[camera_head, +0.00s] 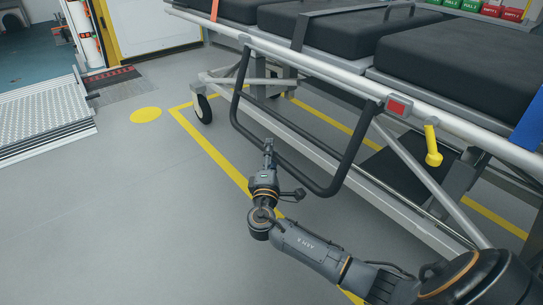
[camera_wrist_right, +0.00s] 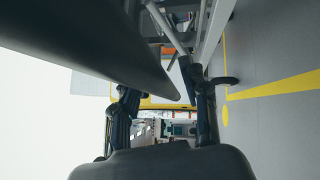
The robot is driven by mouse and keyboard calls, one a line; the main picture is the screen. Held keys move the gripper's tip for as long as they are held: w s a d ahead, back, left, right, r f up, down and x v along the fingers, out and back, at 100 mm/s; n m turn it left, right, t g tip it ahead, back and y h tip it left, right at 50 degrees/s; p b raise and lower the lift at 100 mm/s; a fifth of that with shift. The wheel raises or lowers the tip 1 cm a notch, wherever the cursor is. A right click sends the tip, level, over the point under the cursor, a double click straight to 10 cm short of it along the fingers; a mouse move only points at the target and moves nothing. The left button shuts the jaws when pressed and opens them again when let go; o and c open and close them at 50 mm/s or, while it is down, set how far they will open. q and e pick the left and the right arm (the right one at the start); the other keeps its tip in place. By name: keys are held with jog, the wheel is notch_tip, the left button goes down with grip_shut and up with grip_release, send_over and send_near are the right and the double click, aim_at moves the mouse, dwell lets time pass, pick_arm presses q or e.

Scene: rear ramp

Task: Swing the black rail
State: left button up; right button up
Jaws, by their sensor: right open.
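The black rail (camera_head: 354,148) is a U-shaped bar hanging from the side frame of the stretcher, its lower bar sloping down to the right. My right gripper (camera_head: 268,146) points away from me, low beside the lower part of the rail. In the right wrist view, the gripper's two fingers (camera_wrist_right: 165,105) are spread apart. A large dark bar, seemingly the rail (camera_wrist_right: 105,45), crosses from the upper left towards the space between them. I cannot tell whether it touches a finger. My left gripper is not in view.
The stretcher (camera_head: 345,78) with black cushions fills the upper right. A yellow handle (camera_head: 432,150) hangs from its side. A wheel (camera_head: 202,108) stands at its far end. A metal ramp (camera_head: 45,118) lies at the left. The grey floor between is clear.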

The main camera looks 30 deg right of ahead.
grip_shut()
dwell(0.3)
